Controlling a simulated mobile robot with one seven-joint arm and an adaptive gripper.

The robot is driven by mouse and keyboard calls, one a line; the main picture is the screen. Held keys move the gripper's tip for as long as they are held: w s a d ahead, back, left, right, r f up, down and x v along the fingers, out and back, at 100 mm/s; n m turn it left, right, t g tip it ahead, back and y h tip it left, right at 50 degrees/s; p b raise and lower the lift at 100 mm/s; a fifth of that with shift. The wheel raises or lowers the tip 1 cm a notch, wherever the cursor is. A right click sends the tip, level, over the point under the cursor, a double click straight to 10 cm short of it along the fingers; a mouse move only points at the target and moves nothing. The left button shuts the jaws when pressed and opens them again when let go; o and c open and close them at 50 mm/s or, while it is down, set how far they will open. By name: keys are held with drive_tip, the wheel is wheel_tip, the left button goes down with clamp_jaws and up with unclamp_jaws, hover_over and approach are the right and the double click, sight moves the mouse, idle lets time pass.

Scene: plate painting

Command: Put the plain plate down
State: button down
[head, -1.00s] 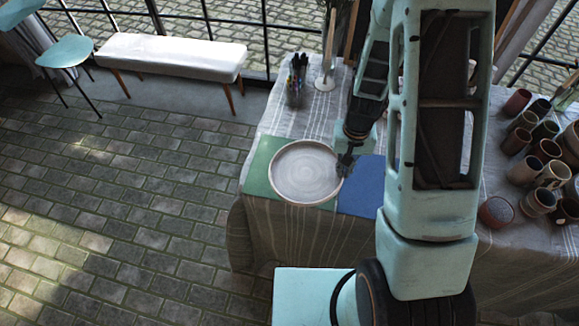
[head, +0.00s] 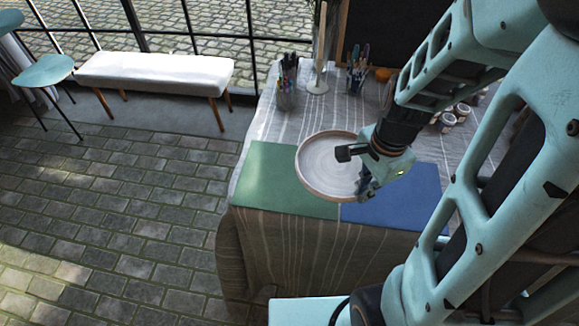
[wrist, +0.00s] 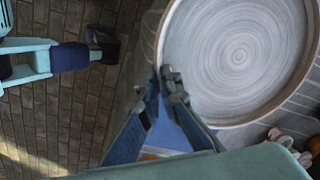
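The plain plate (head: 322,168) is round and pale grey with a brownish rim. In the head view it appears over the right part of the green mat (head: 268,180) and near the blue mat (head: 405,195). My gripper (head: 362,182) is at the plate's right edge and hides part of it. In the wrist view, the gripper (wrist: 167,78) has its fingertips close together on the rim of the plate (wrist: 235,60), shut on it. The plate looks level; I cannot tell its exact height above the table.
The table's striped cloth (head: 268,120) is bare behind the green mat. A pen holder (head: 287,85) and a second cup of tools (head: 356,78) stand at the back. Small jars (head: 446,121) stand to the right. A white bench (head: 155,72) is by the window.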

sight(327, 184)
drive_tip(key=w+a+f, duration=0.1)
drive_tip(key=a, duration=0.1)
drive_tip(key=w+a+f, duration=0.1)
drive_tip(key=a, duration=0.2)
drive_tip(key=w+a+f, duration=0.2)
drive_tip(key=shift+a, duration=0.35)
drive_tip(key=a+f, duration=0.1)
drive_tip(key=w+a+f, duration=0.1)
drive_tip(key=f, duration=0.1)
drive_tip(key=w+a+f, duration=0.1)
drive_tip(key=shift+a+f+b, duration=0.25)
drive_tip(key=shift+b, duration=0.1)
drive_tip(key=shift+w+a+f, duration=0.35)
drive_tip(key=shift+a+f, duration=0.2)
drive_tip(key=shift+f, duration=0.25)
drive_tip(key=shift+f+b, duration=0.3)
drive_tip(key=shift+f, duration=1.1)
drive_tip(key=shift+f, duration=0.2)
drive_tip(key=c, duration=2.2)
unclamp_jaws()
drive_tip(key=shift+s, duration=0.1)
drive_tip(key=shift+o, duration=0.2)
drive_tip(key=shift+r, duration=0.15)
